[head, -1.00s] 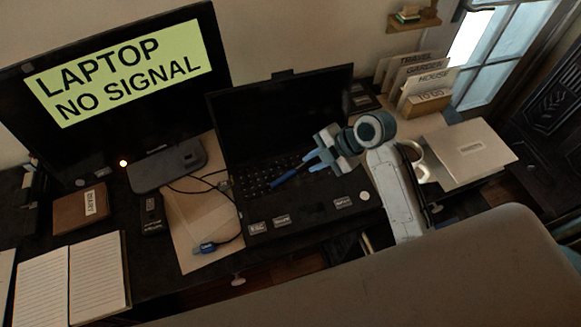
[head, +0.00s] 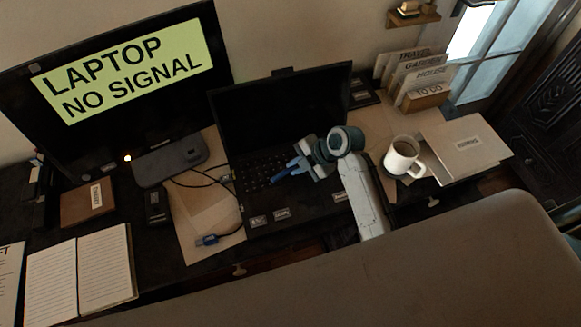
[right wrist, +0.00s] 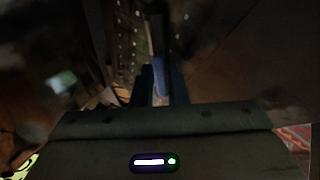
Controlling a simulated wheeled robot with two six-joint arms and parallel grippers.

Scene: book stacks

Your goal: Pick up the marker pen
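The blue marker pen (head: 281,175) lies over the laptop's keyboard, its far end showing past my right gripper. My right gripper (head: 295,165) is at the pen's near end, low over the right part of the laptop (head: 290,203). In the right wrist view, a blue piece of the pen (right wrist: 160,75) shows between the two dark fingers (right wrist: 161,88). The view is too dark to tell whether they press on it. My left gripper is not in view.
A monitor (head: 60,140) stands at the left, above a dark phone-like device (head: 157,205) and an open notebook (head: 80,270). A blue-ended cable (head: 208,240) lies left of the laptop. A mug (head: 402,157) and a folder (head: 465,148) are to the right.

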